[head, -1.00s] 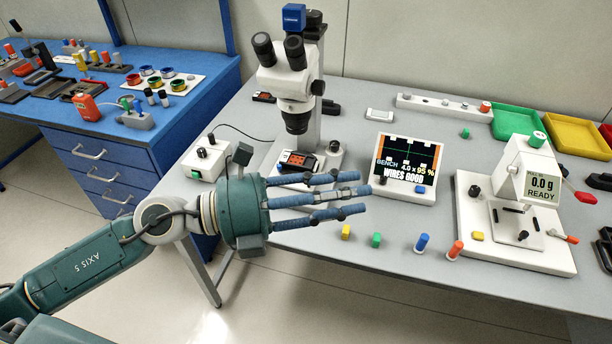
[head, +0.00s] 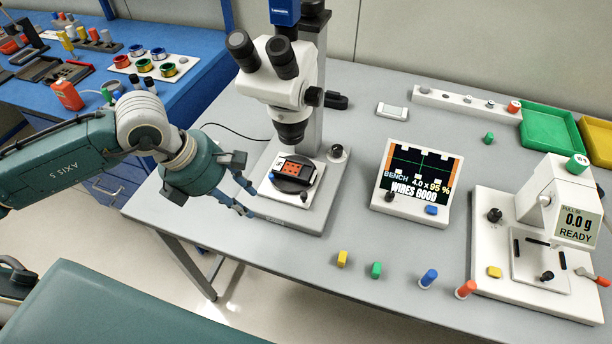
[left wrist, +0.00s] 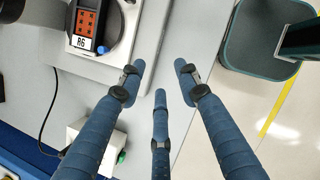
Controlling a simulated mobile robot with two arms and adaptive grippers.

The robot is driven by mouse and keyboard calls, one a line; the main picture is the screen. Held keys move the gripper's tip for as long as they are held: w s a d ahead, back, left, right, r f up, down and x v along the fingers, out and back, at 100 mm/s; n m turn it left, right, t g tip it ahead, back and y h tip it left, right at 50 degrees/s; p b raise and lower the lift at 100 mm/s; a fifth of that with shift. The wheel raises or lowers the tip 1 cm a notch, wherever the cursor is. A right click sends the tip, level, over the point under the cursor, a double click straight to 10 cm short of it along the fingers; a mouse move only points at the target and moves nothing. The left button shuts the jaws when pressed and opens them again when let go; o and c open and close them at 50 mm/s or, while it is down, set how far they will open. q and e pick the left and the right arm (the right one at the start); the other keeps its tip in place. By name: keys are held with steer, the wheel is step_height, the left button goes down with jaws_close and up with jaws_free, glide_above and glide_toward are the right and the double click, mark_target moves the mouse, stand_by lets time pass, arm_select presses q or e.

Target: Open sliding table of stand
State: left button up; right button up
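The microscope stand (head: 314,90) rises from a pale base (head: 318,205) on the grey bench. On the base lies a white sliding table (head: 272,190), bearing a dark round disc and a black holder with an orange part (head: 293,169). My left gripper (head: 246,195) is at the left front corner of the base, its fingers partly hidden by its own body. In the left wrist view its fingers (left wrist: 158,75) are spread and empty beside the base edge. The white sliding table (left wrist: 105,65) and orange part (left wrist: 87,24) show there at upper left. My right gripper is not in view.
A display (head: 417,185) stands right of the microscope. Several coloured pegs stand along the front, and a pull tester (head: 540,200) stands at the right. A white box (left wrist: 92,140) with a cable sits near the fingers. The front left bench edge is close.

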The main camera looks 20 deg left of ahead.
arm_select(q)
steer(key=w+d+r+p, duration=0.1)
steer(key=w+d+p, duration=0.1)
steer(key=d, duration=0.2)
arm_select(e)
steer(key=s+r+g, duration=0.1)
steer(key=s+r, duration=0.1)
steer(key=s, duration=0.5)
arm_select(q)
steer(key=p, duration=0.3)
glide_above(303, 195)
steer(key=s+a, duration=0.2)
steer(key=p+x, duration=0.1)
steer(key=x, duration=0.4)
steer(key=shift+w, duration=0.1)
steer(key=shift+w+f, duration=0.1)
steer(key=shift+f, duration=0.3)
jaws_close()
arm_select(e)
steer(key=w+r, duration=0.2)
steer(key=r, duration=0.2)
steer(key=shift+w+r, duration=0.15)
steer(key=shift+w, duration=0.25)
